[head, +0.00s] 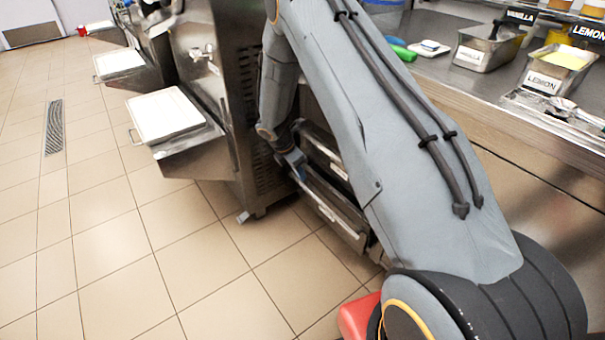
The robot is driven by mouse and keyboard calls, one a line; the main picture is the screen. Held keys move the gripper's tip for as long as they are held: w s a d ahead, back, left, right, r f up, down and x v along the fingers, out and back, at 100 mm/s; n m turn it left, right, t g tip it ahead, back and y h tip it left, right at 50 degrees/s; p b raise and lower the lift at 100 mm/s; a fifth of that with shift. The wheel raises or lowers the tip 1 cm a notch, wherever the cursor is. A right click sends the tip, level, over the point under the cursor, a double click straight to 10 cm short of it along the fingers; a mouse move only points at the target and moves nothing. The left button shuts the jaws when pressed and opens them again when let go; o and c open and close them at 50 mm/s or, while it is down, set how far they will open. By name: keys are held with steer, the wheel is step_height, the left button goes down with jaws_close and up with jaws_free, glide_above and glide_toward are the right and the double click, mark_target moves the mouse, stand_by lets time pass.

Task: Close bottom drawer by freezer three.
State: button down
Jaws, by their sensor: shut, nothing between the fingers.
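The bottom drawer (342,226) is a steel drawer low under the counter, just right of a freezer (232,95). Its front has a pale label strip and appears to stand out past the drawer above (322,148). My gripper (297,168) is down at the left end of the bottom drawer's front, small and partly dark in the view. It is shut with nothing in it. I cannot tell whether it touches the drawer. My arm hides the right part of the drawers.
A white tray (165,116) sits on a shelf jutting from the near freezer, left of my gripper. The freezer's foot (245,216) stands close by. The counter (470,88) holds labelled tubs. The tiled floor (180,265) in front is clear.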

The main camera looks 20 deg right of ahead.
glide_above(312, 193)
steer(key=s+a, duration=0.1)
steer(key=a, duration=0.1)
step_height(312, 193, down, 8)
steer(key=shift+w+d+r+b, duration=0.1)
steer(key=shift+w+d+b, duration=0.15)
steer(key=shift+d, duration=0.25)
steer(key=shift+w+d+r+b, duration=0.15)
steer(key=shift+d+b, duration=0.1)
steer(key=shift+d, duration=0.25)
steer(key=shift+w+d, duration=0.2)
steer(key=shift+d, duration=0.5)
steer(key=shift+w, duration=0.1)
